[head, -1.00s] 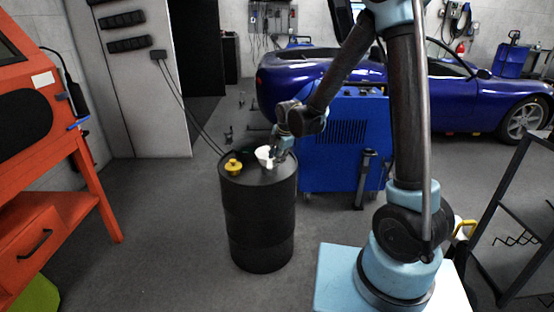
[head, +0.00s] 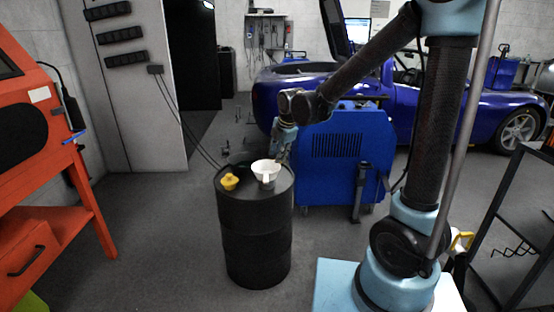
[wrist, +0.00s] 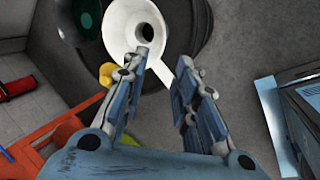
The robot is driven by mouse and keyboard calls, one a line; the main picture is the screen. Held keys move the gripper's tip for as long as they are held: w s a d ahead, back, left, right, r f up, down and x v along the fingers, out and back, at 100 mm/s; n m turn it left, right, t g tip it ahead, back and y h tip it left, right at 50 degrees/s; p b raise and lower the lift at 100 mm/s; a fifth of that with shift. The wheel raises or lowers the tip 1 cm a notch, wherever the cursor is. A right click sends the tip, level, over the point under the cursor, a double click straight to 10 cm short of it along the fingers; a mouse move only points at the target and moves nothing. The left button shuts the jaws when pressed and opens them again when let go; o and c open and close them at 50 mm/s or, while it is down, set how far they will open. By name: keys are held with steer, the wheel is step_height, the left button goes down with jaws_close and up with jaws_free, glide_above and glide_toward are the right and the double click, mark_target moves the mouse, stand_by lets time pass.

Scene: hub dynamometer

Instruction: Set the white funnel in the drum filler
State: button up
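The white funnel (head: 266,169) sits on top of the black drum (head: 257,235), mouth up and looking about upright. In the wrist view the funnel (wrist: 125,38) shows its wide bowl and dark central hole. Its spout and the drum filler are hidden beneath it, so I cannot tell how it is seated. My gripper (head: 281,161) is just behind and to the right of the funnel.
A yellow cap-like piece (head: 230,181) is on the drum top, left of the funnel. A blue cabinet (head: 340,155) stands close behind the drum. An orange machine (head: 35,150) is at left and a dark rack (head: 520,215) at right. The floor around the drum's front is clear.

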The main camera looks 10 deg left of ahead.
steer(key=shift+s+d+r, duration=0.1)
steer(key=shift+r, duration=0.2)
steer(key=s+d+r+m+h, duration=0.15)
steer(key=d+m, duration=0.25)
steer(key=d, duration=0.4)
steer(key=s+d+m, duration=0.3)
steer(key=d+m, duration=0.2)
steer(key=d, duration=0.3)
steer(key=s+d+r+m, duration=0.1)
steer(key=s+d+m, duration=0.25)
steer(key=d, duration=0.55)
steer(key=s+d+f+m, duration=0.3)
steer(key=s+d+m, duration=0.3)
steer(key=s+m, duration=0.1)
steer(key=s+d+f+m+g+h, duration=0.1)
steer(key=s+d+f+m, duration=0.3)
steer(key=s+d+m, duration=0.3)
steer(key=shift+s, duration=0.6)
steer(key=shift+m, duration=0.25)
